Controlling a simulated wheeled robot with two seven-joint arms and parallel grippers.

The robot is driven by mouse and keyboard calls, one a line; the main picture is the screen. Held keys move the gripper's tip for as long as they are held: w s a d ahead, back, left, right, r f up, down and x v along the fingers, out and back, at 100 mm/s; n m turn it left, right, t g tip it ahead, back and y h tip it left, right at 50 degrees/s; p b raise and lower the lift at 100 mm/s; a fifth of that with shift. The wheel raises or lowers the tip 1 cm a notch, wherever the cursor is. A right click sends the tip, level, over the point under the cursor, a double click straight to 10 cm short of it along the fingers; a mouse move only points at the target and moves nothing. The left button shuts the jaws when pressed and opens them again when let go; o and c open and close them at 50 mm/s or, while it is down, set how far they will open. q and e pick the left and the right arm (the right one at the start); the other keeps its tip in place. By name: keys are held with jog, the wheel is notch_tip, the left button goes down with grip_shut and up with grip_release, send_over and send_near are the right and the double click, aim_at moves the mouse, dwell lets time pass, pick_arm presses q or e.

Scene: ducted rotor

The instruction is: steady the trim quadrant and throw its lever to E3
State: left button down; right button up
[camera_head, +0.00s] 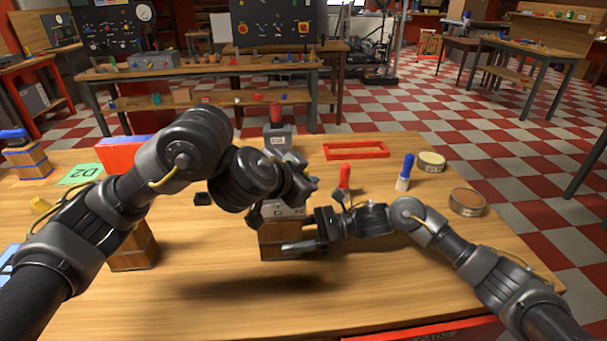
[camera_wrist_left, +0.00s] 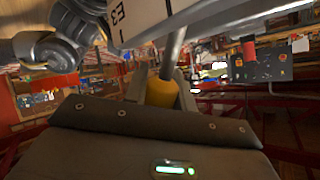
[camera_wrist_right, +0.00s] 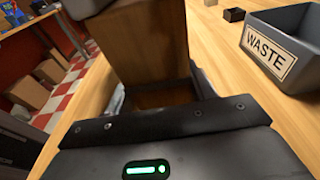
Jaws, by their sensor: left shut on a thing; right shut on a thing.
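The trim quadrant has a wooden block body (camera_head: 278,242) and a pale marked plate (camera_head: 283,210) on top. In the left wrist view its plate (camera_wrist_left: 140,18) shows the mark E3, and a grey lever rod (camera_wrist_left: 172,52) ends in a yellow knob (camera_wrist_left: 160,92). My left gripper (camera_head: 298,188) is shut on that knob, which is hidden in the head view. My right gripper (camera_head: 308,232) is shut on the wooden body, low on its right side. The body (camera_wrist_right: 150,42) also shows between its fingers in the right wrist view. The lever's exact mark cannot be read.
A grey WASTE bin (camera_wrist_right: 285,45) stands on the table. A red peg (camera_head: 345,177), a blue and white peg (camera_head: 405,172), round tins (camera_head: 467,202) and a red frame (camera_head: 356,150) lie to the right. Another wooden block (camera_head: 133,250) stands left. The table front is clear.

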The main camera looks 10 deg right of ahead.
pick_arm(q)
jog(key=c, duration=1.1)
grip_release()
jog(key=shift+f, duration=0.1)
jog(key=shift+c, duration=0.2)
jog(key=shift+s+a+r, duration=0.3)
jog(key=shift+s+r, duration=0.05)
jog(key=shift+r, duration=0.1)
jog(key=v, duration=1.1)
jog(key=shift+f, duration=0.15)
pick_arm(e)
jog(key=o, duration=1)
jog(key=shift+d, duration=0.1)
